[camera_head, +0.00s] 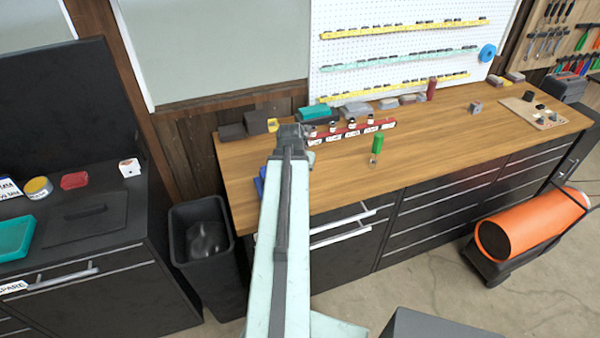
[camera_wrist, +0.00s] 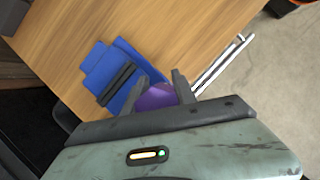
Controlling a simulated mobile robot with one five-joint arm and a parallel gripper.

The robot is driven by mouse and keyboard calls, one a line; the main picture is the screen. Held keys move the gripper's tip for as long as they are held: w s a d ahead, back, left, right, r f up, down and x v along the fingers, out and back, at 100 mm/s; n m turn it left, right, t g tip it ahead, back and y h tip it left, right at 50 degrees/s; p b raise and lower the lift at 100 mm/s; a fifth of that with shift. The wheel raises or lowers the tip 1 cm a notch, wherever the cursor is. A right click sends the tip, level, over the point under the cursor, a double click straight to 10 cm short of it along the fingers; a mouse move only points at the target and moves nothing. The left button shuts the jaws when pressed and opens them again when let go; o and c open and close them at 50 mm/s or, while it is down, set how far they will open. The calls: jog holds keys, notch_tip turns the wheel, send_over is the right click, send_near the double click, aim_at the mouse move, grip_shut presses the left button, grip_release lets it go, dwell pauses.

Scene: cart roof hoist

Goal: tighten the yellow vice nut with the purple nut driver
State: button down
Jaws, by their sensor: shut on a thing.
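In the wrist view my gripper (camera_wrist: 158,82) is shut on a purple rounded thing, seemingly the handle of the purple nut driver (camera_wrist: 156,97). Its shaft and tip are hidden behind the handle and jaws. A blue fixture with a dark bar (camera_wrist: 118,66) lies on the wooden bench just beyond the jaws. Its blue edge also shows beside my arm in the head view (camera_head: 260,185). I cannot tell whether it is a vice. A small yellow patch (camera_head: 272,125) shows beside dark blocks at the bench's back left; I cannot tell if it is the vice nut.
A green-handled tool (camera_head: 377,143) stands on the wooden bench (camera_head: 450,115). Several labelled small items sit on a red rack (camera_head: 350,132) near the back. A black bin (camera_head: 203,245) stands left of the bench, an orange cylinder (camera_head: 530,225) on the right. The bench's middle is mostly clear.

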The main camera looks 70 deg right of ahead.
jog(key=shift+f+b, duration=0.25)
jog(key=shift+b, duration=0.05)
dwell(0.5)
